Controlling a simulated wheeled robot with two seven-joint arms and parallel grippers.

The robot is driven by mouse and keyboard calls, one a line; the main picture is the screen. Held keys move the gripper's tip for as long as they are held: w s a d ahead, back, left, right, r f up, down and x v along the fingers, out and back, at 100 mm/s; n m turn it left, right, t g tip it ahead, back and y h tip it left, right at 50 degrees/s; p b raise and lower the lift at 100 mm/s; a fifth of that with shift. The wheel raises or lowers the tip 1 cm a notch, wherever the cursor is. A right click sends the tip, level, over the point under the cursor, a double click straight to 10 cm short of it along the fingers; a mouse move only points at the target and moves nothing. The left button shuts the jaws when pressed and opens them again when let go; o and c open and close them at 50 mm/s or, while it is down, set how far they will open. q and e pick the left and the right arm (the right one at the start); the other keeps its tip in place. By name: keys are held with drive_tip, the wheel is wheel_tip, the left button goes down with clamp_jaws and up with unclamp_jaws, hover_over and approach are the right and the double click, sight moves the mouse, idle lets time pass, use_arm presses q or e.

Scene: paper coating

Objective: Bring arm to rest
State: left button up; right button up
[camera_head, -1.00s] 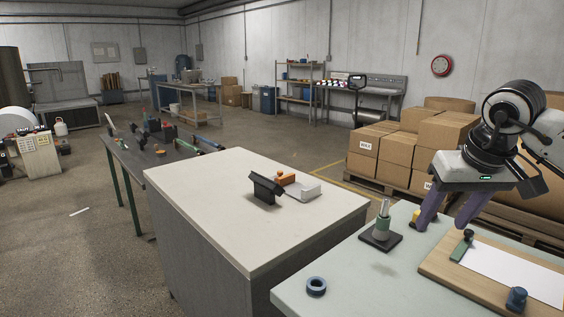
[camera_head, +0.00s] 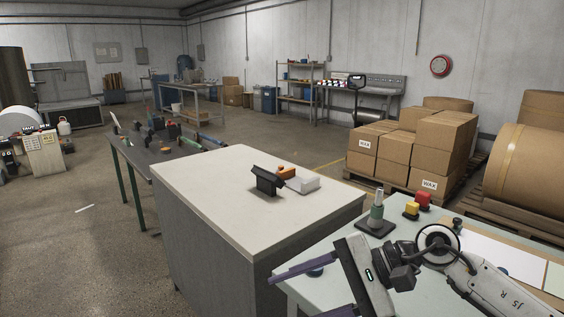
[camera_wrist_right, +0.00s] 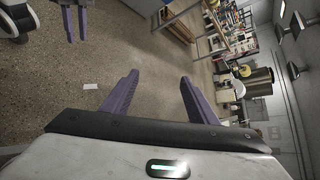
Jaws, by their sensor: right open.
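My right gripper (camera_head: 274,295) is in the lower middle of the head view, its purple fingers pointing left past the front of the pale green table (camera_head: 345,235). In the right wrist view its two fingers (camera_wrist_right: 152,78) stand wide apart with nothing between them, over the floor. My left gripper (camera_wrist_right: 76,41) shows only at the upper left of the right wrist view, with a gap between its purple fingers and nothing seen in them. It is outside the head view. My right arm crosses the green table's near part and hides some of the board and the blue ring.
The cream-topped table (camera_head: 215,190) holds a black holder (camera_head: 266,182). Open floor (camera_head: 80,250) lies left.

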drive_tip(key=s+a+r+m+t+y, duration=0.2)
drive_tip(key=a+m+y, duration=0.3)
drive_tip(key=m, duration=0.4)
drive_tip(key=d+f+n+t+h, duration=0.5)
drive_tip(key=d+f+n+t, duration=0.3)
drive_tip(key=n, duration=0.9)
drive_tip(key=d+f+n+t+h, duration=0.55)
drive_tip(key=f+n, duration=0.45)
drive_tip(key=n, duration=0.7)
drive_tip(key=s+d+f+m+g+h, duration=0.2)
drive_tip(key=s+d+f+m+g, duration=0.1)
drive_tip(key=s+f+m, duration=0.4)
drive_tip(key=s+d+f+m+g+h, duration=0.2)
drive_tip(key=s+d+f+m+g, duration=0.1)
drive_tip(key=s+f+m, duration=0.5)
drive_tip(key=s+f+g, duration=0.1)
drive_tip(key=s+f, duration=0.2)
drive_tip(key=f, duration=0.2)
drive_tip(key=shift+s+d+g+h, duration=0.15)
drive_tip(key=shift+s+g+h, duration=0.2)
